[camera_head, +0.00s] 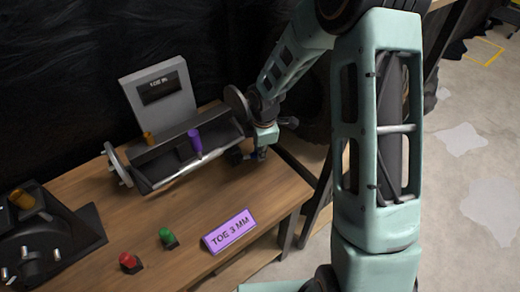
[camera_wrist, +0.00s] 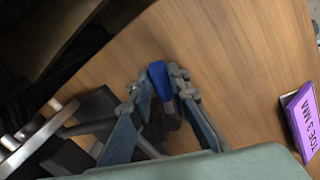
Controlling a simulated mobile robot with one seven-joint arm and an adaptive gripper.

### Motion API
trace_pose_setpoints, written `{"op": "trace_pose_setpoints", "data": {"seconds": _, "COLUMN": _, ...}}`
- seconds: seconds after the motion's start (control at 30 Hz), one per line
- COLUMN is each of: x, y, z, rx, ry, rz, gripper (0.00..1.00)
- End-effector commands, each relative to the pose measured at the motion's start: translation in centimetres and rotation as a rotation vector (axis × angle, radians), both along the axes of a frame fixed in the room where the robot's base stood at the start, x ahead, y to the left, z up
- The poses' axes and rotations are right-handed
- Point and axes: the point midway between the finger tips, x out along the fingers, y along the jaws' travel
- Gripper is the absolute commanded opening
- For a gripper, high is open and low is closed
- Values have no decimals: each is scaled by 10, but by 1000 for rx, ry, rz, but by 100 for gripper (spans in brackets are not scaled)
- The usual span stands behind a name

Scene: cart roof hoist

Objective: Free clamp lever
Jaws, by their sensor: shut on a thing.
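In the wrist view, a lever with a blue grip (camera_wrist: 158,76) and a dark shaft stands between the fingers of my gripper (camera_wrist: 160,90). I take it to be the clamp lever. The fingers are shut on it, one on each side, and the tip of the blue grip shows past them. In the head view my gripper (camera_head: 248,155) is low over the bench at the right end of the grey machine (camera_head: 158,100). There the lever is mostly hidden by my gripper.
The machine has a purple handle (camera_head: 195,141), a left disc (camera_head: 115,162) and a right disc (camera_head: 237,101). A purple sign reading "TOE 3 MM" (camera_head: 229,231), a green button (camera_head: 168,237) and a red button (camera_head: 130,262) are on the wooden bench (camera_head: 205,205). A dark device (camera_head: 45,235) is at left.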

Motion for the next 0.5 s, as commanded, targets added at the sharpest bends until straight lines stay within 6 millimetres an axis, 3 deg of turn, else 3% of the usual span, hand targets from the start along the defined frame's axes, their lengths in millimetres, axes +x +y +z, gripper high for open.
{"op": "trace_pose_setpoints", "data": {"seconds": 0.5, "x": 4, "y": 1, "z": 1, "rx": 1, "ry": -4, "rz": 38, "gripper": 0}}
